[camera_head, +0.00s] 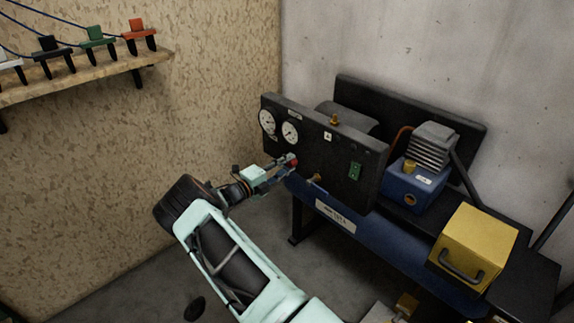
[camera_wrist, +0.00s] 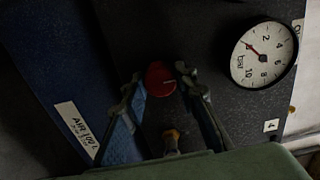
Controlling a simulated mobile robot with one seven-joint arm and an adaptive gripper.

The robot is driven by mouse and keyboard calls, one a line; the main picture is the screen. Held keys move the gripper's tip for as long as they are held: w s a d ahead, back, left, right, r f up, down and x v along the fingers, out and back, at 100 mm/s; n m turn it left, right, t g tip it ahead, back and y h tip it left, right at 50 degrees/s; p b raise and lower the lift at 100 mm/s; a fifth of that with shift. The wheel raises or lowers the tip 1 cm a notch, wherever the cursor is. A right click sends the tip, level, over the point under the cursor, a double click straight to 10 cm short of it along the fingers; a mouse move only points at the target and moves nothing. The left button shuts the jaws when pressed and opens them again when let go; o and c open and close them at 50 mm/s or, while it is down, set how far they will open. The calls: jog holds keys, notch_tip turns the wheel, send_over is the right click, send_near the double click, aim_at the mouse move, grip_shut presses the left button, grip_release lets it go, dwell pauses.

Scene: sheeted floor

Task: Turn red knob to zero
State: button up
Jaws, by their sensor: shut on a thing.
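In the head view the red knob (camera_head: 291,158) is partly covered by my gripper. My gripper (camera_wrist: 160,80) has one finger on each side of the knob and is shut on it. The same gripper (camera_head: 284,165) reaches the lower left part of the panel in the head view. A round white gauge (camera_wrist: 264,54) marked in bar is right of the knob; its needle points to the upper left.
The panel (camera_head: 326,160) carries two gauges, a green switch (camera_head: 355,171) and a brass fitting (camera_head: 316,178). A wooden shelf (camera_head: 100,80) is upper left.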

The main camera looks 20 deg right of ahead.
jog(key=o, duration=1.2)
jog(key=shift+c, duration=0.2)
jog(key=v, duration=1.2)
jog(key=shift+r, duration=0.1)
